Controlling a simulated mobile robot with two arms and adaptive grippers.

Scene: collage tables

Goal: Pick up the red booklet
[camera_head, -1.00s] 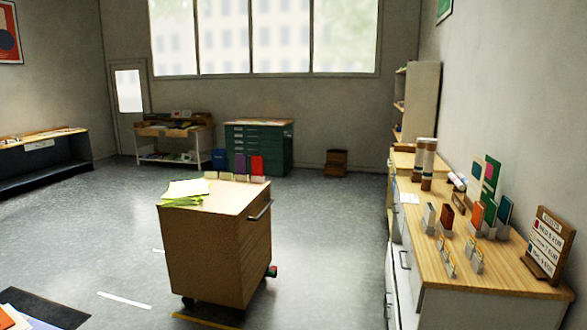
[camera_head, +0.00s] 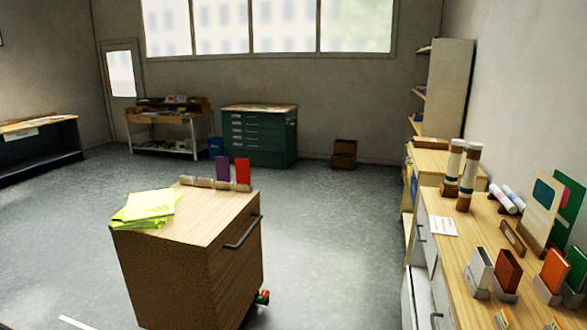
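A red booklet (camera_head: 243,170) stands upright at the back right of the wooden cart's (camera_head: 190,270) top, in a row of small holders (camera_head: 203,183). A purple booklet (camera_head: 222,168) stands just left of it. A darker, brown-red booklet (camera_head: 508,270) stands in a holder on the right counter, between a grey one (camera_head: 480,267) and an orange one (camera_head: 554,271). Neither of my grippers is in view.
Yellow-green papers (camera_head: 148,206) lie on the cart's front left. The long wooden counter (camera_head: 455,255) runs along the right, with paper rolls (camera_head: 469,175) on it. A green drawer cabinet (camera_head: 259,135) stands behind. Grey floor (camera_head: 330,230) is clear between cart and counter.

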